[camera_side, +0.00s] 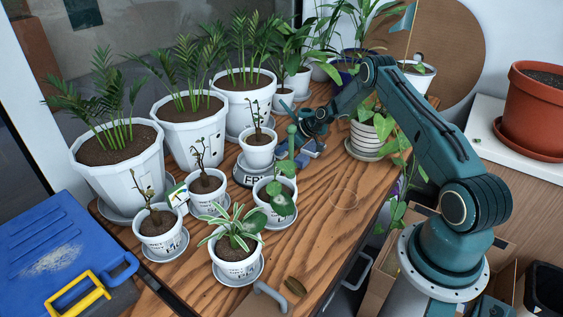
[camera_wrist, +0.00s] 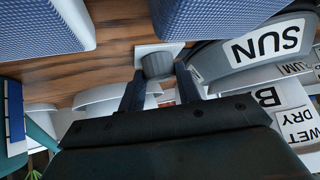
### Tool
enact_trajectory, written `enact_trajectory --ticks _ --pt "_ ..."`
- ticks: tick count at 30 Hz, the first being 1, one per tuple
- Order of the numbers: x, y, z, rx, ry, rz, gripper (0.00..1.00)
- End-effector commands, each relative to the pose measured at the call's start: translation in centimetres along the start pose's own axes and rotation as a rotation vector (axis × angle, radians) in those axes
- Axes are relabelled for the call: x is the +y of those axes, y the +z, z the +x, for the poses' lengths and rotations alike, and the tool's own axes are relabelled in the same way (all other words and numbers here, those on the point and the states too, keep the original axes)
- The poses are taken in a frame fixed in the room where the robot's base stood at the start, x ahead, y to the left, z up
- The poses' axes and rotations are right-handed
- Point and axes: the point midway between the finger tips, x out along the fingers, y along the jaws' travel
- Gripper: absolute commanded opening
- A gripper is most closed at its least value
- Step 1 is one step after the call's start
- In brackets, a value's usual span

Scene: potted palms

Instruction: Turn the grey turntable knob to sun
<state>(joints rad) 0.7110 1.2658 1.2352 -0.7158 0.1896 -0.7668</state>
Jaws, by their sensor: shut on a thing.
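The grey turntable (camera_side: 243,178) stands mid-table in the side view, with a white pot (camera_side: 258,153) holding a thin dry plant on top. In the wrist view its grey rim (camera_wrist: 225,68) carries a white SUN label (camera_wrist: 267,42), right of the knob. Other labels, WET and DRY among them, show at the right edge. The grey knob (camera_wrist: 157,66) sits between the two dark fingers of my gripper (camera_wrist: 158,86), which is shut on it. In the side view my gripper (camera_side: 306,130) is behind the turntable, where leaves and pots hide the knob.
Two blue textured blocks (camera_wrist: 222,18) lie close beyond the fingers. Several potted palms line the back left. The table's front right (camera_side: 335,215) is clear.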

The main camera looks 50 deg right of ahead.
Motion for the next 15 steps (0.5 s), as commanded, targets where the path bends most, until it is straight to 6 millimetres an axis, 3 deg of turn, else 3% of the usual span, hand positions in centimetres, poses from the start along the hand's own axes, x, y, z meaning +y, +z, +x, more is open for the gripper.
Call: enact_trajectory --ticks 15 --pt "-0.62 -0.11 0.05 0.018 0.236 0.239 0.11"
